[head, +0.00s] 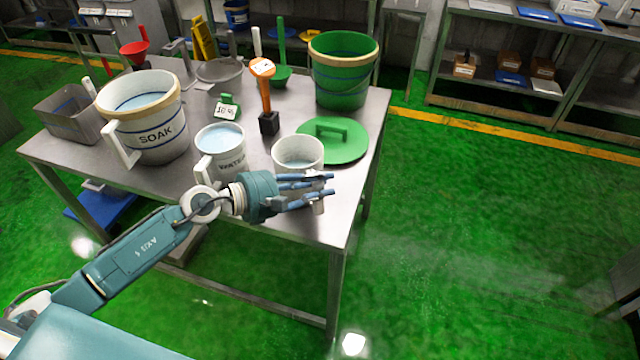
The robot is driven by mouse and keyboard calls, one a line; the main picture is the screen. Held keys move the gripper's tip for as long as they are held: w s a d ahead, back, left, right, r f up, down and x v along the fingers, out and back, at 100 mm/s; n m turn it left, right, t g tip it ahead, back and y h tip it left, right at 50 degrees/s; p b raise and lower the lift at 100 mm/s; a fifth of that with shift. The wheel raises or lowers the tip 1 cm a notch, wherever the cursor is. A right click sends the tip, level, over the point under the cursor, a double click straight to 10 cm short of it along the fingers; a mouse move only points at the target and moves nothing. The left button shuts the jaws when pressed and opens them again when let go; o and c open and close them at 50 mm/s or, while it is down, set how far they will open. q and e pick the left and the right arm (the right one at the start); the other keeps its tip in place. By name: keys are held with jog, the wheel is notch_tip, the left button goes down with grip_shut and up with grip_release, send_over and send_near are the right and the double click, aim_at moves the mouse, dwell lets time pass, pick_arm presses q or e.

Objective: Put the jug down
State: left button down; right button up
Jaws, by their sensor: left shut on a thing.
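A white jug (298,145) with some pale liquid inside is at the front right of the steel table (180,182). My left gripper (322,186) reaches in from the left and is shut on this jug at its near side, where the handle is. The fingers hide the lower part of the jug, so I cannot tell whether its base touches the table. The jug looks about upright. A second white jug marked WATER (220,138), full of bluish liquid, stands just left of it. My right gripper is not in view.
A white SOAK bucket (155,140), a green bucket (340,88), a green lid (345,150), an orange-topped stand (266,95), a small green sign (227,110) and a grey tub (78,125) crowd the table. The front right corner is bare.

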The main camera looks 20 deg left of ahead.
pick_arm(q)
jog(key=c, duration=1.9)
grip_release()
jog(key=o, duration=0.3)
jog(key=shift+o, duration=0.2)
jog(key=shift+s, duration=0.1)
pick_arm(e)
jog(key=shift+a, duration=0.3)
pick_arm(q)
jog(key=shift+s+a, duration=0.25)
jog(key=shift+a, duration=0.1)
jog(key=b+v, duration=0.4)
jog(key=v, duration=0.7)
jog(key=shift+r, duration=0.2)
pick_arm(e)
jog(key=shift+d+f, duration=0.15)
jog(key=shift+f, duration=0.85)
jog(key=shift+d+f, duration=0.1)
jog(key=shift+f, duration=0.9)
